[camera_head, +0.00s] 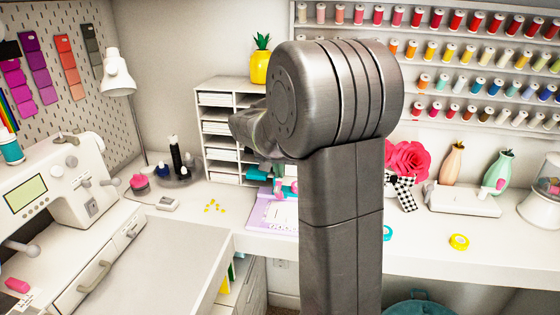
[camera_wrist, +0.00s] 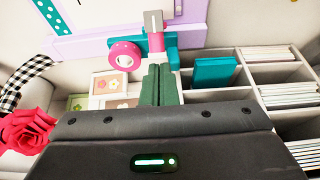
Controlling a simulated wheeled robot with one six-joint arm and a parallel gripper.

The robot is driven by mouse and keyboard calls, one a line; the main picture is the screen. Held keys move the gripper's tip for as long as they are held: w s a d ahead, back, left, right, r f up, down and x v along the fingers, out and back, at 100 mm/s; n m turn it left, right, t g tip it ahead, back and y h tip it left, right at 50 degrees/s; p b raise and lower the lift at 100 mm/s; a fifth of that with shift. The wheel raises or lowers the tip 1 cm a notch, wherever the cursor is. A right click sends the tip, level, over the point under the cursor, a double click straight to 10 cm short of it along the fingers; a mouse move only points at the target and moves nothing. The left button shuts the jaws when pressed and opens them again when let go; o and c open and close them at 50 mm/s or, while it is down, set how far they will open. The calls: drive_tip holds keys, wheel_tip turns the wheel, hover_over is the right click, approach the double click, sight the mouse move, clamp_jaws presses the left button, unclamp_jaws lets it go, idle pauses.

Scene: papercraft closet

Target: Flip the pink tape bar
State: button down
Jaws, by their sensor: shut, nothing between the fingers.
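In the wrist view, a pink ring with a white centre (camera_wrist: 123,55) sits beside a teal bar (camera_wrist: 187,40). A grey and pink upright piece (camera_wrist: 155,42) stands at that bar, on a purple-edged board (camera_wrist: 100,14). I cannot tell exactly which pink part is the tape bar. My gripper (camera_wrist: 157,70) has its dark green fingers together and empty, with their tips close to the bar; contact is unclear. In the head view the purple board (camera_head: 262,212) and a pink part (camera_head: 283,188) show partly, left of my arm. My arm hides the rest and my fingers.
A white shelf unit (camera_head: 217,128) of paper stands behind the board. A teal box (camera_wrist: 215,72) is in the wrist view. The front right counter is mostly clear.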

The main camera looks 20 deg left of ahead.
drive_tip(key=shift+s+f+b, duration=0.15)
drive_tip(key=shift+b, duration=0.25)
drive_tip(key=shift+s+f+b, duration=0.1)
drive_tip(key=shift+b, duration=0.25)
drive_tip(key=shift+s+t, duration=0.1)
drive_tip(key=shift+t, duration=0.2)
